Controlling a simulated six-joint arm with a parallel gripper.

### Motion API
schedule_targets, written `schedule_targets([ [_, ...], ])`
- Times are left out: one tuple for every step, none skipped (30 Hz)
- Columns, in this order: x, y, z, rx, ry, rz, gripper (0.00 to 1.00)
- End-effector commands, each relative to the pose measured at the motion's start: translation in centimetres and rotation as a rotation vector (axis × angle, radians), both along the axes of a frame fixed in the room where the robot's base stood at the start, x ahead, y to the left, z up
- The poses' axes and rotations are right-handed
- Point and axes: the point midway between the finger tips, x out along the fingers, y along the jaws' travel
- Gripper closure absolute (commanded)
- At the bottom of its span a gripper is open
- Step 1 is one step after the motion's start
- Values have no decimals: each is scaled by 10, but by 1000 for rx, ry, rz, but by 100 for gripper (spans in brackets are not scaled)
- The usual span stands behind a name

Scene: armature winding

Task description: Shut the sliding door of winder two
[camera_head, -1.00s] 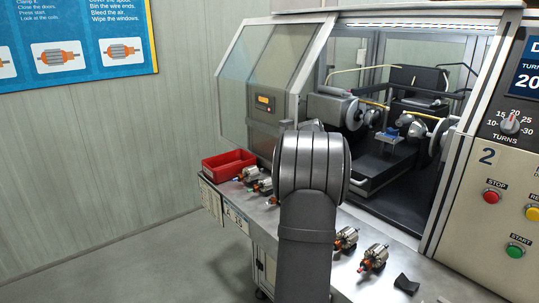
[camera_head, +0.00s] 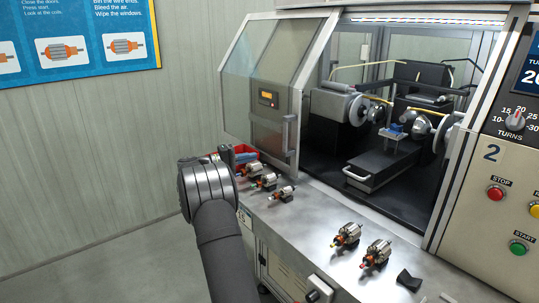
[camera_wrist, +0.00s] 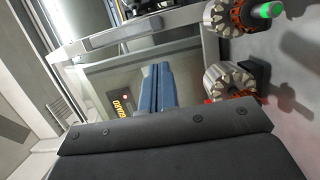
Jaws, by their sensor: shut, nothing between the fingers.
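The sliding door (camera_head: 269,122) of winder two stands open at the left of the opening, its grey frame and glass panel tilted. Its upright handle (camera_head: 289,135) is on its right edge. The winding chamber (camera_head: 400,150) to the right is uncovered. My gripper (camera_head: 240,156) is at the left, in front of the door's lower left part and over the red bin, apart from the handle. In the wrist view its blue fingers (camera_wrist: 160,85) are shut together and empty, pointing at a pale panel with a yellow label (camera_wrist: 123,105). I cannot tell whether they touch it.
Armatures (camera_head: 266,181) lie in a row on the bench (camera_head: 310,220), with two more (camera_head: 346,235) further right. A red bin (camera_head: 212,157) is partly hidden behind my gripper. A control panel (camera_head: 505,190) with buttons is at the right.

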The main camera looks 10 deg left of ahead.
Motion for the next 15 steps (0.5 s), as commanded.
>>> schedule_targets([
  [2, -3, 0, -2, -3, -1, 100],
  [4, -6, 0, -2, -3, -2, 100],
  [6, -11, 0, -1, -3, -2, 100],
  [9, -15, 0, 0, -2, -3, 100],
  [11, -20, 0, 0, -1, -3, 100],
  [15, -26, 0, 0, -1, -4, 100],
  [18, -31, 0, 0, 0, -3, 100],
  [21, -37, 0, 0, 0, -3, 100],
  [25, -43, -1, -1, 1, -4, 100],
  [28, -48, -1, -1, 1, -3, 100],
  [31, -52, -1, -1, 1, -3, 100],
  [34, -59, -1, -1, 1, -3, 100],
  [37, -63, -1, -1, 1, -3, 100],
  [39, -66, -1, -1, 1, -3, 100],
  [42, -71, 0, -1, 1, -2, 100],
])
